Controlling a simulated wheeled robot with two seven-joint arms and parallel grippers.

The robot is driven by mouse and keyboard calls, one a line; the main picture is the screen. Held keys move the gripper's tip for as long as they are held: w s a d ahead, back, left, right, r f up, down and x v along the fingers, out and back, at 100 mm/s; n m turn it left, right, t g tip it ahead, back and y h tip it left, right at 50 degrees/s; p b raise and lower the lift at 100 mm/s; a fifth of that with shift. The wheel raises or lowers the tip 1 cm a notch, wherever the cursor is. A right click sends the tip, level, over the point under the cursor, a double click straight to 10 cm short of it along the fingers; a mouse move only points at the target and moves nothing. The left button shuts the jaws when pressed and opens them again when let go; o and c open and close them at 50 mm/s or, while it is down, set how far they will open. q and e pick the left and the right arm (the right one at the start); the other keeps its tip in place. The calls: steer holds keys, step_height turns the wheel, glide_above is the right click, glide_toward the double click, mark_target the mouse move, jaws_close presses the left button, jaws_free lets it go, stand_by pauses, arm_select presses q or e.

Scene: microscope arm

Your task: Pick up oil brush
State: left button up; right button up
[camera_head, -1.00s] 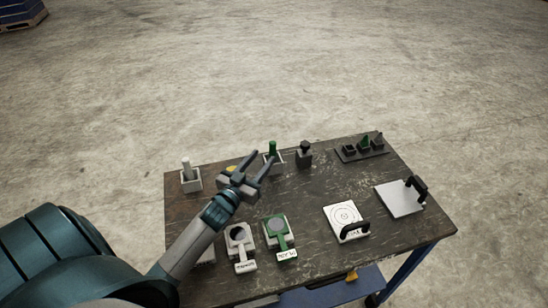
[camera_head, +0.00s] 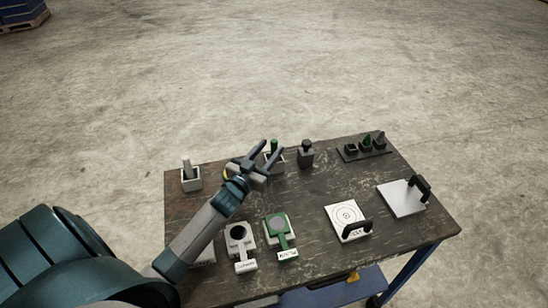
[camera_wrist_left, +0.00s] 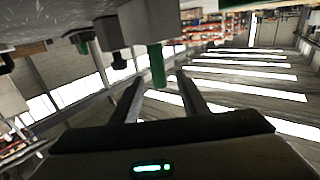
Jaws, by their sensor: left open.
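A green upright handle (camera_head: 274,144) stands in a pale square holder (camera_head: 281,161) at the back of the table. Its lower end is hidden in the holder, so I cannot see bristles. My left gripper (camera_head: 273,149) is open and reaches over the table from the left, its fingers by this handle. In the left wrist view, which looks upside down, the green handle (camera_wrist_left: 157,66) shows beyond and between the open fingertips (camera_wrist_left: 158,80), apart from them. A white-handled tool (camera_head: 187,168) stands in another pale holder (camera_head: 191,184) at the back left. My right gripper is out of view.
A dark block-like item (camera_head: 305,153) stands right of the green handle. A dark tray (camera_head: 349,160) with small pieces is at back right. White and green pan-like items (camera_head: 240,233) (camera_head: 279,230), a circle-marked plate (camera_head: 346,215) and a blank plate (camera_head: 397,201) lie nearer.

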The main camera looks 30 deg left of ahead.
mark_target(272, 146)
arm_select(q)
steer(key=shift+w+a+b, duration=0.1)
steer(key=shift+w+b, duration=0.4)
steer(key=shift+w, duration=1.2)
jaws_close()
